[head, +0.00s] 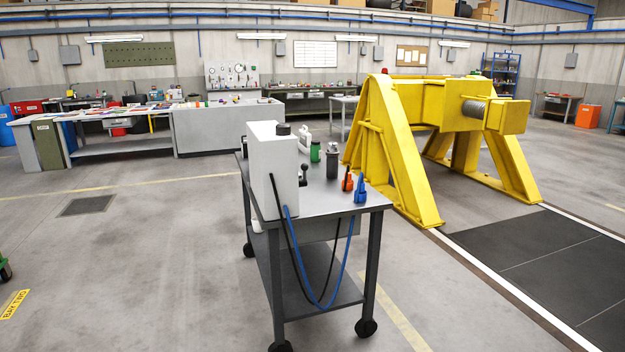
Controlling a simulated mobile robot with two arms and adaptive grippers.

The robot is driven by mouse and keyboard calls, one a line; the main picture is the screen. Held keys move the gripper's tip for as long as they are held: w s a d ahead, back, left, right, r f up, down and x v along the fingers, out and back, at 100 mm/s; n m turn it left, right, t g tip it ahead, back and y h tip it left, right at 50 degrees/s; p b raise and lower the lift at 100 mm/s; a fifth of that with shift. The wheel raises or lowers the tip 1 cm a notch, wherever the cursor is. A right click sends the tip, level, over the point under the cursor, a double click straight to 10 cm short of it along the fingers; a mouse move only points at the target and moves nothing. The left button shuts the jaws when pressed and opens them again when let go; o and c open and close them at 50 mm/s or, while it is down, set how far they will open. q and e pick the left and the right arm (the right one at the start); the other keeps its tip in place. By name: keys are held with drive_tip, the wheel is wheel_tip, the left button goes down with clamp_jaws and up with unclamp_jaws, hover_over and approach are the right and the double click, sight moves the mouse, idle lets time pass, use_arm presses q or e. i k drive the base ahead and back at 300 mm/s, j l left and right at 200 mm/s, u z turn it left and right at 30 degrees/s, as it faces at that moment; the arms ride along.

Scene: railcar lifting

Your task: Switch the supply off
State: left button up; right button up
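A white supply box (274,165) stands upright on the near left part of a grey wheeled cart (330,203). A black cap or knob (283,129) sits on its top. A small black part (303,174) shows at its right side, but I cannot tell whether it is the switch or how it is set. A black cable and a blue cable (292,245) leave the box's lower near side and hang in loops in front of the cart. Neither of my grippers shows in the head view.
An orange-tipped tool (347,180), a blue-tipped tool (360,187), a dark canister (332,161) and a green bottle (315,152) stand on the cart. A yellow buffer stop (396,160) stands behind it at right.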

sight(303, 167)
drive_tip(key=i+l+u, duration=0.15)
drive_tip(key=l, duration=0.2)
drive_tip(key=i+l+u, duration=0.1)
drive_tip(key=i+l, duration=0.5)
drive_tip(key=l, duration=0.2)
drive_tip(key=i+l+u, duration=0.15)
drive_tip(key=i+l, duration=0.45)
drive_tip(key=l, duration=0.2)
drive_tip(key=i+l+u, duration=0.15)
drive_tip(key=l, duration=0.3)
drive_tip(key=i, duration=0.1)
